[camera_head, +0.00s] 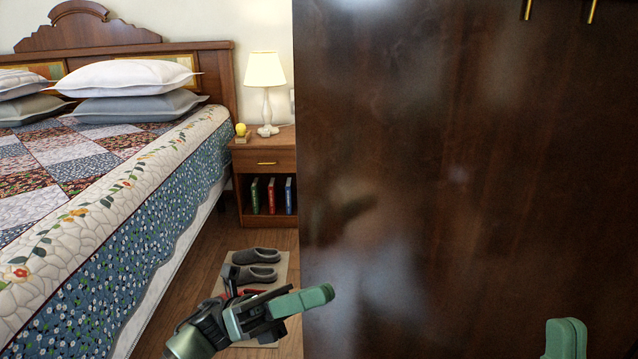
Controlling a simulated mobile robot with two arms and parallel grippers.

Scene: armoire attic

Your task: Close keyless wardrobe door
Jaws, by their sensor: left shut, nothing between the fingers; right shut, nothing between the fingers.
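The wardrobe (430,150) is a tall, dark brown, glossy wooden front that fills the right half of the head view. Two brass handles hang close together at the top edge, a left one (527,9) and a right one (592,11). I see no clear gap between doors, and I cannot tell whether a door stands ajar. My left gripper (305,299) is shut and empty, low in front of the wardrobe's left edge, its green fingers pointing right. My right gripper (566,338) shows only its green tip at the bottom right; it is shut and empty.
A bed (110,215) with a patchwork quilt fills the left. A nightstand (265,157) with a lamp (265,85) stands between bed and wardrobe. Grey slippers (256,256) lie on a beige mat (288,262) on the narrow strip of wooden floor.

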